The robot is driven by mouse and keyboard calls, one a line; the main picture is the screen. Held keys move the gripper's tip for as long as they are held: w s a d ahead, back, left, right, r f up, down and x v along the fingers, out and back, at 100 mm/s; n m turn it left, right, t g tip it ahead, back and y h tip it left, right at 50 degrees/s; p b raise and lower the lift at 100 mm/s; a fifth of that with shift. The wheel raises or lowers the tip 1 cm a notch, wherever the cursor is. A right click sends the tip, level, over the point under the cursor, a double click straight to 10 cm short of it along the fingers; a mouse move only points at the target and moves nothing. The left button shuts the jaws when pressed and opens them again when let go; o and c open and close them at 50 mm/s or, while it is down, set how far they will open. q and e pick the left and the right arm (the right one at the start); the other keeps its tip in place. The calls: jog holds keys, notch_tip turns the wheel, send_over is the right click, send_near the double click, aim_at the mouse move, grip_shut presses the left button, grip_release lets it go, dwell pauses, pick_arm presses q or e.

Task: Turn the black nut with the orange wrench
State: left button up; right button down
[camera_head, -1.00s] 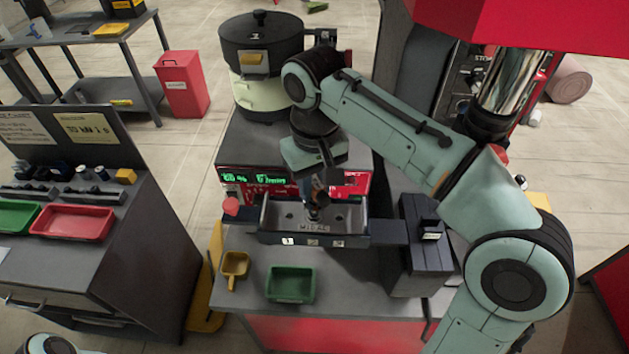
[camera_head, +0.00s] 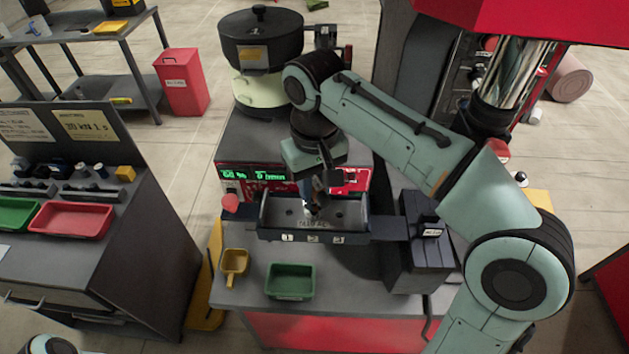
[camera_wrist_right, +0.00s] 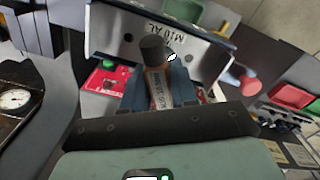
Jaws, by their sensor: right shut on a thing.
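My right gripper (camera_head: 312,192) reaches down into the open metal tray (camera_head: 345,214) on the front of the machine. In the right wrist view, its two blue fingers (camera_wrist_right: 158,92) are shut on the orange wrench (camera_wrist_right: 156,88), which has lettering on its shaft. A dark round piece (camera_wrist_right: 152,48) sits at the wrench's far end, against or close to the tray's metal plate. I cannot tell whether this is the wrench's head or the black nut. In the head view the gripper and wrist mostly hide the wrench. My left gripper is not in view.
A green bin (camera_head: 290,282) and a yellow scoop (camera_head: 235,263) stand on the bench before the tray. A dark box (camera_head: 412,250) stands right of it. A red knob (camera_head: 231,202) is at its left. The red panel with green displays (camera_head: 258,174) is close behind the gripper.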

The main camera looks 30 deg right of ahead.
jog(key=shift+f, duration=0.4)
dwell(0.4)
jog(key=shift+m, duration=1.2)
jog(key=shift+n, duration=0.6)
jog(key=shift+r, duration=0.2)
